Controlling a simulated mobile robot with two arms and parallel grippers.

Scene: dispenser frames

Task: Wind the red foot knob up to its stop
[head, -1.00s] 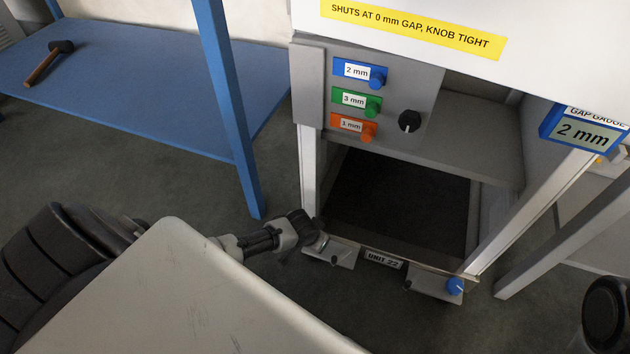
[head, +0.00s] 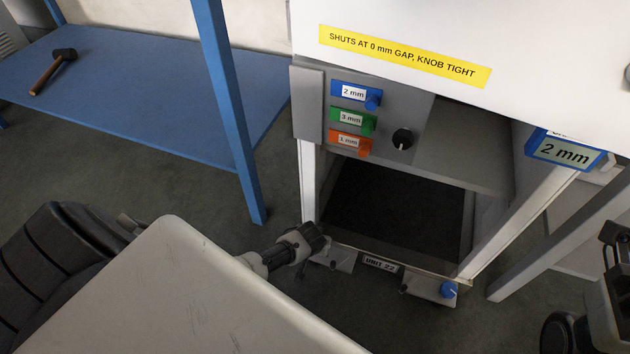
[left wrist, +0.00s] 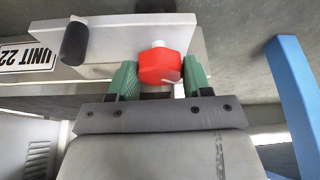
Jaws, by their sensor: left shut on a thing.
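The red foot knob (left wrist: 160,67) sits below a metal bracket (left wrist: 115,42) in the left wrist view, on a short pale stem. My left gripper (left wrist: 160,78) has its green fingers on either side of the knob and is shut on it. In the head view my left gripper (head: 316,240) is at the left front foot of the unit and hides the red knob. My right gripper (head: 612,240) shows partly at the right edge; its jaw state is unclear.
A blue knob (head: 449,290) is on the right front foot, beside the UNIT 22 plate (head: 380,263). The gap gauge (head: 565,151) reads 2 mm. A black dial (head: 402,139) sits by coloured tags. A blue shelf (head: 130,100) holds a mallet (head: 52,72).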

